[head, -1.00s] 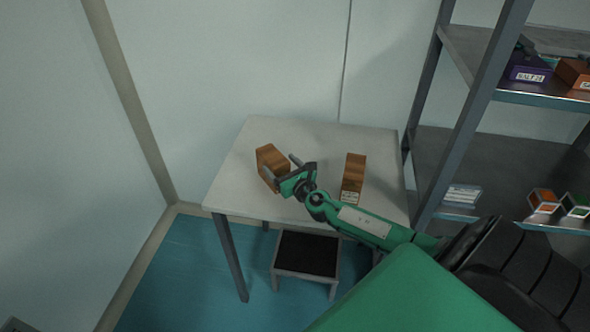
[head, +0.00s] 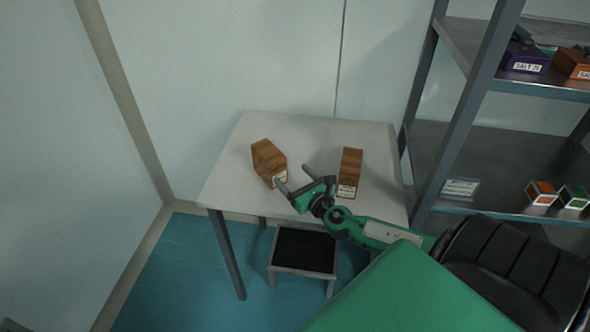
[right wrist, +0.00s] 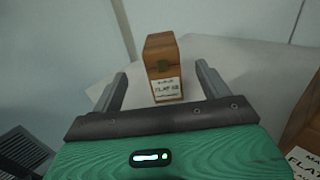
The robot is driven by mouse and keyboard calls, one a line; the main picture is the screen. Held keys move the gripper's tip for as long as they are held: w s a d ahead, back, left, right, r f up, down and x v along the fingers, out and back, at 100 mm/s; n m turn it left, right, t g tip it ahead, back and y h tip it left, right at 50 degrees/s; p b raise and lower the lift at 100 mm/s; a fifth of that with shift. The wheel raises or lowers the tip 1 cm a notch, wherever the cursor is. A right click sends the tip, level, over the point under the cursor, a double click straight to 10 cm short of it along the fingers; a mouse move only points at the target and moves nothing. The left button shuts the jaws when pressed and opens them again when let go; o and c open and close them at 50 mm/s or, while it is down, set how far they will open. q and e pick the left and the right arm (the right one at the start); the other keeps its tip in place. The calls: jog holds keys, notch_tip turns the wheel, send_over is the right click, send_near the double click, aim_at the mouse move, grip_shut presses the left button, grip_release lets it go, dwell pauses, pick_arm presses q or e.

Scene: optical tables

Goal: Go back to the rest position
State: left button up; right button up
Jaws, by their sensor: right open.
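My right gripper (head: 293,180) is open and empty over the front part of the white table (head: 310,135). Its two fingers also show in the right wrist view (right wrist: 161,92), spread apart. A wooden box (head: 267,158) with a white label stands on the table, just beyond the fingertips. In the right wrist view this box (right wrist: 161,56) appears ahead, framed between the fingers, apart from them. A second wooden box (head: 350,170) with a label stands to the right of the gripper. Part of it shows at the right edge of the wrist view (right wrist: 304,140). My left gripper is out of view.
A metal shelf (head: 480,140) stands right of the table, holding a purple box (head: 524,60), an orange-labelled box (head: 541,192) and a green one (head: 573,196). A low step stool (head: 304,250) is under the table's front. Walls stand behind and at left.

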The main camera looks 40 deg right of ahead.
dwell(0.3)
jog(key=s+a+f+m+g+y, duration=0.1)
jog(key=s+a+f+m+g, duration=0.1)
jog(key=s+a+m+g, duration=0.6)
jog(key=s+a+f+m+g, duration=0.1)
jog(key=s+a+f+m, duration=0.3)
jog(key=s+m, duration=0.8)
jog(key=s+a+f+m+g+y, duration=0.1)
jog(key=s+a+m+g, duration=0.55)
jog(key=m, duration=0.65)
notch_tip(320, 180, down, 29)
jog(key=s+a, duration=0.2)
jog(key=s+d+f, duration=0.2)
jog(key=s+f, duration=0.7)
jog(key=f, duration=0.1)
jog(key=s+d+f+g, duration=0.1)
jog(key=s+d+f, duration=0.1)
jog(key=s+f, duration=0.8)
jog(key=shift+s+f, duration=0.15)
jog(key=shift+f, duration=0.55)
